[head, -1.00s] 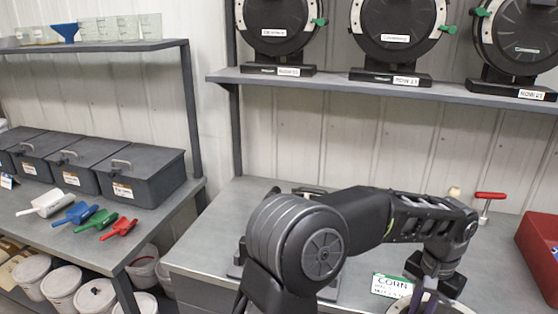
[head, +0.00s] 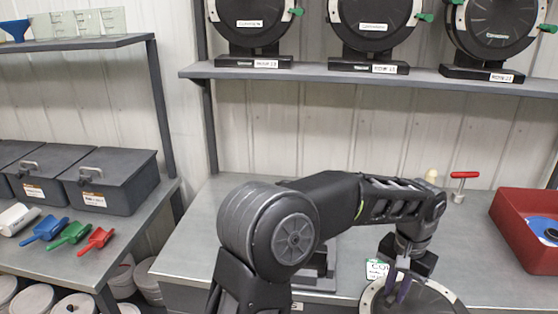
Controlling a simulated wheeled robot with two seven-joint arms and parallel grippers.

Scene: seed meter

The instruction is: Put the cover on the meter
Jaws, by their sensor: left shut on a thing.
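My left gripper (head: 398,287) points down at the lower right, shut on a round dark disc with a pale rim (head: 432,297), which looks like the cover. The disc's lower part is cut off by the picture's bottom edge. I cannot tell how high it is above the bench. A dark stand with a grey base (head: 322,272), perhaps part of the meter, is on the bench behind my left arm, mostly hidden. My right gripper is not in view.
A green-and-white card (head: 376,270) is partly hidden behind the disc. A red-handled tool (head: 462,186) and a red bin (head: 527,232) stand at the right of the bench (head: 195,232). Several finished-looking meters (head: 369,32) stand on the shelf above. Scoops (head: 70,233) lie on the left bench.

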